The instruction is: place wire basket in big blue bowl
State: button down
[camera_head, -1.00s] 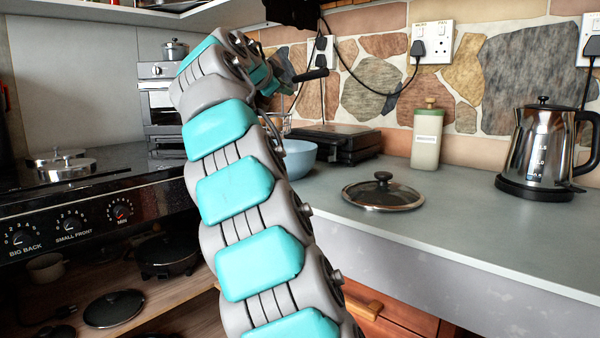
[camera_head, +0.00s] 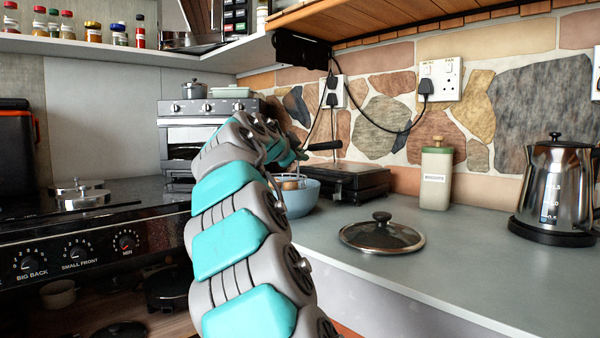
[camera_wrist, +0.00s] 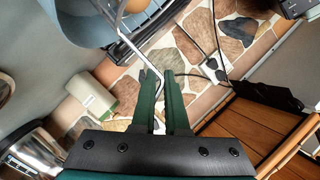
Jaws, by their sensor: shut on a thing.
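The blue bowl (camera_head: 301,197) stands on the counter behind my arm, its left side hidden. It also shows at the top of the wrist view (camera_wrist: 72,28). My gripper (camera_wrist: 160,82) is shut on the bent metal wire of the wire basket (camera_wrist: 121,22). The wire runs up from the fingers toward the bowl. In the head view, part of the basket (camera_head: 289,184) shows at the bowl opening; whether it touches the bowl I cannot tell. The gripper itself is mostly hidden behind my arm there.
A black grill (camera_head: 345,183) stands right behind the bowl. A glass lid (camera_head: 382,235), a biscuit jar (camera_head: 436,175) and a kettle (camera_head: 556,190) stand to the right. A toaster oven (camera_head: 190,133) is at left. A shelf edge (camera_head: 400,14) hangs above.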

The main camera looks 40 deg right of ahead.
jog(key=shift+f, duration=2.05)
jog(key=c, duration=0.9)
grip_release()
jog(key=shift+a, duration=0.1)
jog(key=b+v, duration=0.2)
jog(key=v, duration=0.9)
jog(key=shift+s+a, duration=0.25)
jog(key=shift+a, duration=0.05)
